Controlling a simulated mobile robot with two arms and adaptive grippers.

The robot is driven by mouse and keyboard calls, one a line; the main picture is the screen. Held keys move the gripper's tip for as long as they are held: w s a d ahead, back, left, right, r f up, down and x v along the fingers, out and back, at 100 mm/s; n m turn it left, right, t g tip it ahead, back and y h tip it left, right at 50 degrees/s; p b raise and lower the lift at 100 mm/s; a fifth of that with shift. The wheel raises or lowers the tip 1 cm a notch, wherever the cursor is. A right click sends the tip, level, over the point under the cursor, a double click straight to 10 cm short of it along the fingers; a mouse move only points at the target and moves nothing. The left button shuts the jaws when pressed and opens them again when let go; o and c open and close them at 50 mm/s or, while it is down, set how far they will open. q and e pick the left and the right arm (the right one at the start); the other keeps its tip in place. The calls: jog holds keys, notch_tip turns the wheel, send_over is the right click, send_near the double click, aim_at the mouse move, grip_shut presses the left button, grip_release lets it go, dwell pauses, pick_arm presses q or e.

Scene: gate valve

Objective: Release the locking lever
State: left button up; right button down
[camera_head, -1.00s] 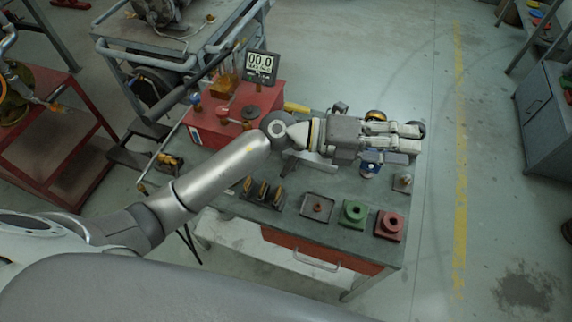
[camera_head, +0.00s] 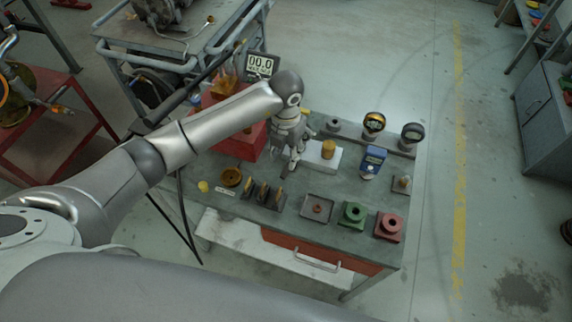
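My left gripper (camera_head: 290,163) hangs over the middle of the workbench (camera_head: 290,190), beside the right side of the red box (camera_head: 240,142). Its fingers point down and toward the bench front. They are small and partly merged with the hand, so I cannot tell whether they are open or shut. I cannot make out a locking lever for certain; my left arm covers much of the red box. A white block (camera_head: 322,157) with a brass-coloured cylinder (camera_head: 328,148) stands just right of the gripper. My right gripper is not in view.
A display reading 00.0 (camera_head: 262,66) stands behind the red box. Two round gauges (camera_head: 374,122) (camera_head: 412,132) and a blue device (camera_head: 373,160) stand to the right. Green (camera_head: 354,214) and red (camera_head: 390,225) blocks and a square tray (camera_head: 317,208) line the front.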

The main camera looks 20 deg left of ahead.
aim_at(286, 171)
pick_arm(q)
notch_tip(286, 171, down, 7)
jog(key=shift+p, duration=0.55)
